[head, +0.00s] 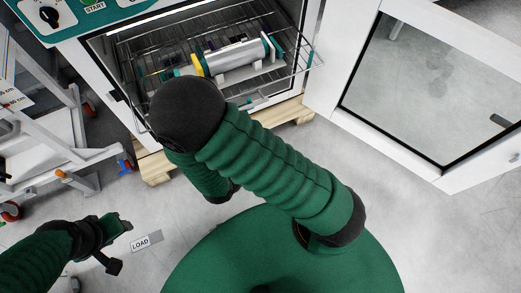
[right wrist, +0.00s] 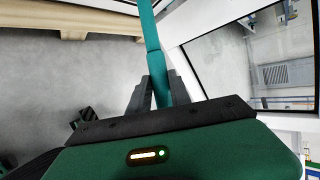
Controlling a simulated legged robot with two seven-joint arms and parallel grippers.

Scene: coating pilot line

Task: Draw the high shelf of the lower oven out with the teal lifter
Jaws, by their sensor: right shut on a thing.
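The lower oven (head: 82,52) is open. A wire shelf (head: 284,74) shows in its mouth in the head view, its front rail near the opening. A silver cylinder (head: 238,55) with a yellow ring lies in the shelf area; I cannot tell which level bears it. My right gripper (right wrist: 160,88) is shut on the teal lifter (right wrist: 150,28), whose shaft runs up and away in the right wrist view. My right arm hides this gripper and part of the shelf in the head view. The lifter's far end is out of the wrist view. My left gripper (head: 120,244) is open and empty over the floor.
The oven door (head: 420,85) stands wide open at right. A wooden pallet (head: 290,112) lies under the oven. A white wheeled frame (head: 60,150) stands at left. A LOAD label (head: 141,245) is on the floor, which is clear in front.

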